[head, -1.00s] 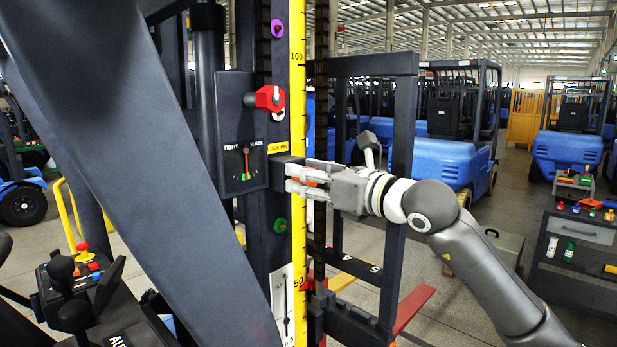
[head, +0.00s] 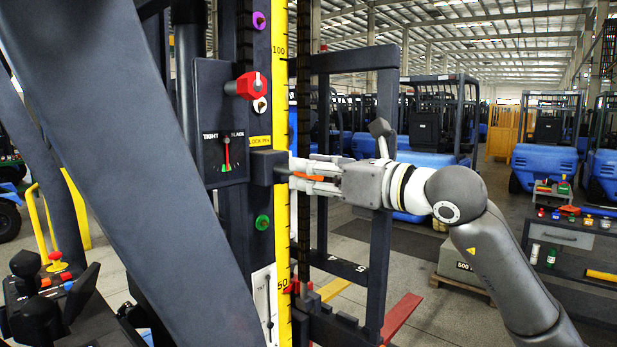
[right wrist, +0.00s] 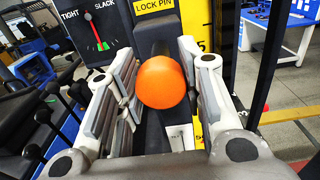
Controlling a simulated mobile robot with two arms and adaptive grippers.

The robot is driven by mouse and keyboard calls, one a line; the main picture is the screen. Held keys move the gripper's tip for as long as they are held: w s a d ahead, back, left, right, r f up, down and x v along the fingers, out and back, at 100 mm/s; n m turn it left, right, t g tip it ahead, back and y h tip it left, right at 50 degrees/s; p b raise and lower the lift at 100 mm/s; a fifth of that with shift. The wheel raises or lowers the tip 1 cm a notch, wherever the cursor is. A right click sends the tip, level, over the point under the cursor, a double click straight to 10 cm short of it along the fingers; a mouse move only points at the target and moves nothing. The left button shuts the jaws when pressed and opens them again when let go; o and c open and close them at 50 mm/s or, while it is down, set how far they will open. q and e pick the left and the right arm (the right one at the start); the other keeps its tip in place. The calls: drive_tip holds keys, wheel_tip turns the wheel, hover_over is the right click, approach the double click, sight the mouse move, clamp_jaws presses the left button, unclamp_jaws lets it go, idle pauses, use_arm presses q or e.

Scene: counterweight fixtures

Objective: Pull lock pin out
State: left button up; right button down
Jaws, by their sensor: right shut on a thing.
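The lock pin's orange knob (head: 312,178) shows between the fingers of my right gripper (head: 308,176), right of the dark block (head: 268,167) under the yellow LOCK PIN label (head: 260,141). In the right wrist view, the round orange knob (right wrist: 163,82) sits between the two finger pairs, in front of the dark block. My right gripper is shut on this knob. A dark shaft shows in part between block and knob; its inner end is hidden. My left gripper is not in view.
The TIGHT/SLACK gauge (head: 224,155) is left of the block, its needle near upright. A red knob (head: 246,86) is above and a green knob (head: 262,222) below. A yellow scale (head: 281,230) runs down the mast, beside a dark frame (head: 384,110).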

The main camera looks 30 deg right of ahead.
drive_tip(key=shift+f, duration=0.1)
drive_tip(key=c, duration=1.2)
unclamp_jaws()
drive_tip(key=shift+o, duration=1.3)
drive_tip(key=shift+s+d, duration=0.1)
drive_tip(key=shift+s, duration=0.2)
drive_tip(key=shift+w, duration=0.1)
drive_tip(key=v, duration=1.2)
